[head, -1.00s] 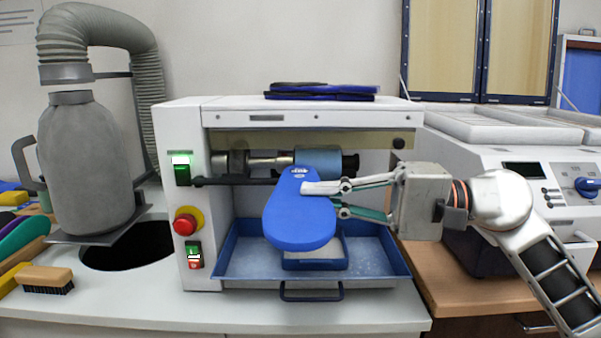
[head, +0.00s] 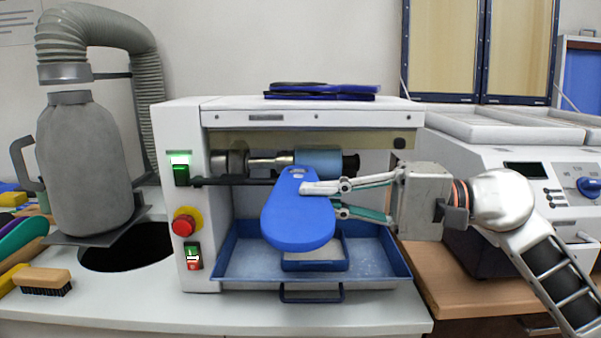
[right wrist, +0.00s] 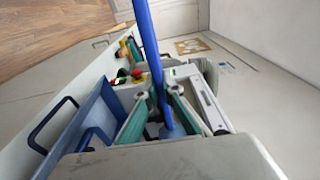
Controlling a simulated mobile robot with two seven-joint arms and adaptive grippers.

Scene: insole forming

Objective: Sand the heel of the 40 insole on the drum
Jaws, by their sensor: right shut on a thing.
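The blue insole (head: 297,222) is held upright in front of the sanding machine (head: 310,117), its wide rounded end down and its narrower end with a pale marking up at the drum. The marking is too small to read. My right gripper (head: 322,198) comes in from the right and is shut on the insole near its upper part. In the right wrist view the insole (right wrist: 148,45) shows edge-on between the fingers. The light blue drum (head: 318,162) sits on its shaft behind the insole's top. I cannot tell if they touch. My left gripper is not in view.
A blue tray (head: 385,262) lies below the drum. Dark blue sheets (head: 322,92) lie on the machine. Its left side has a lit green switch (head: 181,170) and red stop button (head: 184,224). A dust collector (head: 83,160) and brush (head: 42,281) stand left; a white machine (head: 520,165) stands right.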

